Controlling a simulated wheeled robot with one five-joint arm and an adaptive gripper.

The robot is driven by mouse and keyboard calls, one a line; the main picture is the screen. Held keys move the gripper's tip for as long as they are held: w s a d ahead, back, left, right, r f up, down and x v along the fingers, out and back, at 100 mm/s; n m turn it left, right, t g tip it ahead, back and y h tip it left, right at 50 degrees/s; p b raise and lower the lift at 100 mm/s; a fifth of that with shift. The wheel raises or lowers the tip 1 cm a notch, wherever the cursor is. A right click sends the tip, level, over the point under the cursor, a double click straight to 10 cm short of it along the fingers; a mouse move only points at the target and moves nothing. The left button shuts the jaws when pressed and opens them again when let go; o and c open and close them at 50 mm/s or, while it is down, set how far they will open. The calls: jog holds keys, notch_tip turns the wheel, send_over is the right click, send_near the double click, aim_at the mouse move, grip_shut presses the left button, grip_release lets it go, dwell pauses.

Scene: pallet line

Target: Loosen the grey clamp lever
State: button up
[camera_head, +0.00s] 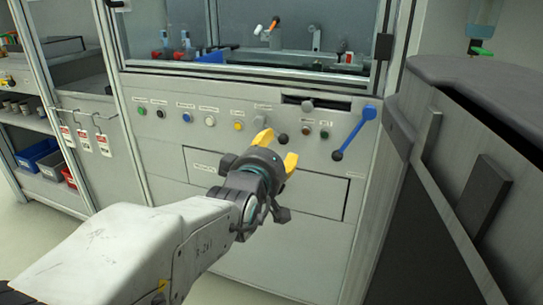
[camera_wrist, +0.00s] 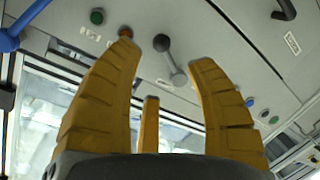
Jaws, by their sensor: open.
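The grey clamp lever shows in the wrist view as a light grey hub and arm (camera_wrist: 178,76) ending in a dark ball knob. In the head view its dark ball (camera_head: 282,138) shows on the sloped panel just beyond my fingertips, and its hub is at the upper left of the ball. My gripper (camera_head: 277,150) has yellow fingers, open and empty. In the wrist view my gripper (camera_wrist: 166,55) has the lever between its fingertips in the picture. The lever appears further away, and I see no contact.
A brown button (camera_head: 307,130) and a green button (camera_head: 324,135) sit right of the lever; a yellow button (camera_head: 238,126) sits left. A large blue lever (camera_head: 355,132) stands further right. A glazed enclosure (camera_head: 245,50) rises above the panel. A dark-sided unit (camera_head: 465,150) stands at right.

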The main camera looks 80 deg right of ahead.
jog(key=shift+v, duration=0.95)
